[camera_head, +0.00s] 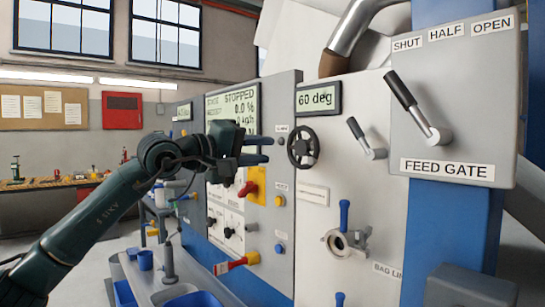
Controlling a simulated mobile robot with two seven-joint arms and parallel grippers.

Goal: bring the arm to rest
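My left arm (85,220) comes in from the lower left and is raised. My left gripper (268,150) is held in front of the grey control panel (285,95), left of the black handwheel (302,147). Its two dark fingers are apart with nothing between them. Whether the fingers touch the panel is hard to tell; they seem to stand clear of it. The wrist hides part of the panel below the display. My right gripper is not in view.
The display (232,108) reads STOPPED and 0.0 %. A red-yellow switch (250,187) is just below the gripper. The feed gate lever (402,90) leans up-left toward the SHUT label. A blue-handled clamp (345,240) sits lower right. Blue bins (195,299) stand at bottom.

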